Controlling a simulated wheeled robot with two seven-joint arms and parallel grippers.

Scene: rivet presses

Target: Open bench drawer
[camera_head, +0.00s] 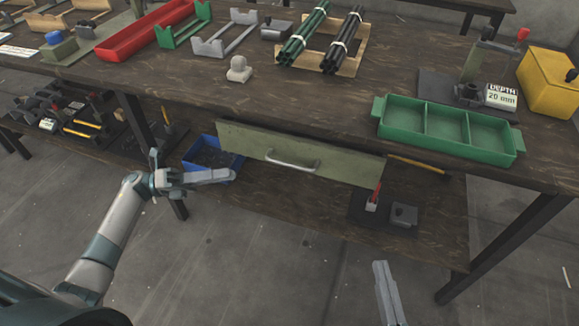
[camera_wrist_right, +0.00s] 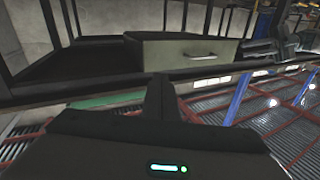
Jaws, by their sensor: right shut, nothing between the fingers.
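The bench drawer (camera_head: 245,141) has an olive-green front and a curved metal handle (camera_head: 292,163). It hangs under the bench top, and its front looks about flush with the bench edge. It also shows in the right wrist view (camera_wrist_right: 168,60), with its handle (camera_wrist_right: 200,54); that view looks upside down. My left gripper (camera_head: 234,177) is left of the handle and in front of the drawer's lower left part, its fingers together, apart from the handle. My right gripper (camera_head: 380,264) is low at the bottom, right of and below the handle, shut and empty. Its fingers show in the wrist view (camera_wrist_right: 160,78).
The wooden bench top (camera_head: 300,105) holds a green three-part tray (camera_head: 398,128) near the front edge above the drawer's right end. A blue bin (camera_head: 190,160) stands on the lower shelf (camera_head: 290,215), behind my left gripper. Bench legs (camera_head: 500,240) flank the drawer. The floor in front is clear.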

